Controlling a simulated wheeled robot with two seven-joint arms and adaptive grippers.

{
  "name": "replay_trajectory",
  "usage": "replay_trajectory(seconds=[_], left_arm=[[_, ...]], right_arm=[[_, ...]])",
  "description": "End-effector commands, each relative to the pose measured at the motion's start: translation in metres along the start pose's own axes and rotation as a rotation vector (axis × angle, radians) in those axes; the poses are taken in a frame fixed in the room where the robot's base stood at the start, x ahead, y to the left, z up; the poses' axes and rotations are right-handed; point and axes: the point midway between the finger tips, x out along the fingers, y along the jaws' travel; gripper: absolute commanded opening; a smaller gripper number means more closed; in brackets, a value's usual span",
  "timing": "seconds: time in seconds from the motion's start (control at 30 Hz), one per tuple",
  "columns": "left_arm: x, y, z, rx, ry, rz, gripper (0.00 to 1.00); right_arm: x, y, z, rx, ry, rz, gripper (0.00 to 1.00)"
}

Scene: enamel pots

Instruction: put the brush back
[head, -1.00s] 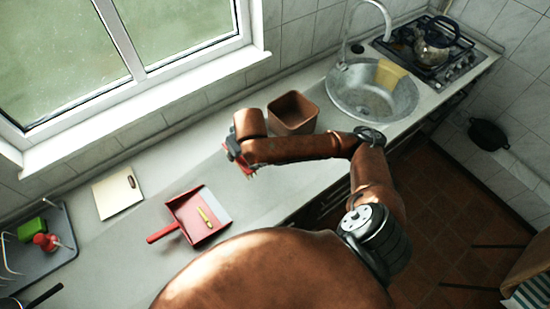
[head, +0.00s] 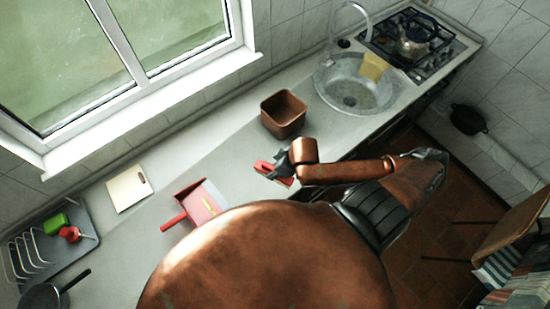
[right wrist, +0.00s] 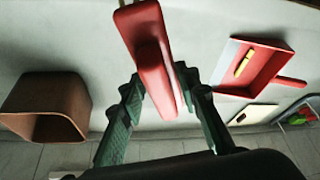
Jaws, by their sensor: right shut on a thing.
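A red brush (head: 272,172) is held in my right gripper (head: 283,166) above the counter. A red dustpan (head: 188,222) with a pale front lies on the counter to the left of the gripper. My left gripper is not in view.
A brown square bin (head: 283,122) stands behind the gripper. A cutting board (head: 128,190) and a grey dish rack (head: 80,243) with green and red things are at left. The sink (head: 350,98) and stove (head: 440,55) are at right. Bare counter lies between dustpan and bin.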

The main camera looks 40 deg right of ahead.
Motion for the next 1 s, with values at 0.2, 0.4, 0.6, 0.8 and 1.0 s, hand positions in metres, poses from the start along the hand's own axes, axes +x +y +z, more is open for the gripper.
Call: replay_trajectory(seconds=[0.2,0.4,0.6,0.8,1.0], left_arm=[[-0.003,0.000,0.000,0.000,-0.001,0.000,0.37],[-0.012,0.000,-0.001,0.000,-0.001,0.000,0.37],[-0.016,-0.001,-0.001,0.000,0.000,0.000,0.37],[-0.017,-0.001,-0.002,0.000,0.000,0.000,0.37],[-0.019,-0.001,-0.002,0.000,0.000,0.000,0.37]], right_arm=[[0.028,0.045,-0.014,0.004,-0.001,0.006,0.06],[0.062,0.082,-0.021,0.006,-0.001,0.002,0.06],[0.095,0.103,-0.020,0.003,0.001,0.002,0.06],[0.108,0.112,-0.020,0.002,0.000,0.001,0.06],[0.133,0.114,-0.010,0.003,-0.001,0.001,0.06]])
